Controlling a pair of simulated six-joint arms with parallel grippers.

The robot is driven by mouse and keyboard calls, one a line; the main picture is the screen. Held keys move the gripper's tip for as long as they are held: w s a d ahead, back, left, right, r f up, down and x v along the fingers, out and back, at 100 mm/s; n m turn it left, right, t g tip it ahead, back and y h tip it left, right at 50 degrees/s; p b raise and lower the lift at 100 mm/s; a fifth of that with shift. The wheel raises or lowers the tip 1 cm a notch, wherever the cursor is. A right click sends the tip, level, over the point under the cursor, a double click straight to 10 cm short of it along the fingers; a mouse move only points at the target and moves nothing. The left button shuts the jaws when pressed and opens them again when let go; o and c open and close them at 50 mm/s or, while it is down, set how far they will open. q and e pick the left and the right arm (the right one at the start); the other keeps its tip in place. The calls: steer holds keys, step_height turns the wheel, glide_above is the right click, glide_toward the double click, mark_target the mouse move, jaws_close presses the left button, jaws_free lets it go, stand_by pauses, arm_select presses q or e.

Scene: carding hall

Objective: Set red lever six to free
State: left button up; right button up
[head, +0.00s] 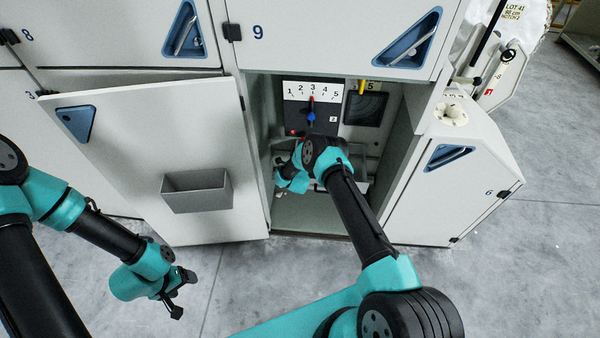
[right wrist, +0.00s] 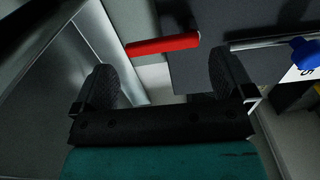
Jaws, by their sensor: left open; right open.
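A short red lever handle (right wrist: 162,44) crosses the upper middle of the right wrist view. It also shows as a small red piece (head: 293,132) low on the dark panel in the head view. My right gripper (right wrist: 165,78) is open and empty, its fingers on either side of the view below the handle; I cannot tell whether they touch it. In the head view my right arm hides that gripper's fingertips. A small white label (head: 333,119) on the panel is too small to read surely. My left gripper (head: 183,291) is open and empty, outside the cabinet.
A blue knob (right wrist: 305,53) on a metal rod is close right of my right gripper. A 1-to-5 scale (head: 312,91) tops the panel; a yellow handle (head: 362,87) is right. The open door (head: 150,150) with its grey bin (head: 197,191) stands left.

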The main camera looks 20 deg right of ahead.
steer(key=v, duration=1.2)
steer(key=shift+s, duration=0.2)
steer(key=s+a+r+n+g+y, duration=0.2)
steer(key=s+n, duration=0.5)
steer(key=s, duration=0.4)
steer(key=s+a+r+n+g+y, duration=0.2)
steer(key=s+r+n+g+y, duration=0.3)
steer(key=s, duration=0.6)
steer(key=s+a+r+n+g+y, duration=0.2)
steer(key=s+n+g+y, duration=0.3)
steer(key=s+n+g, duration=0.3)
steer(key=s+r+n, duration=0.1)
steer(key=s, duration=0.2)
steer(key=shift+r+n, duration=0.2)
steer(key=shift+n, duration=0.2)
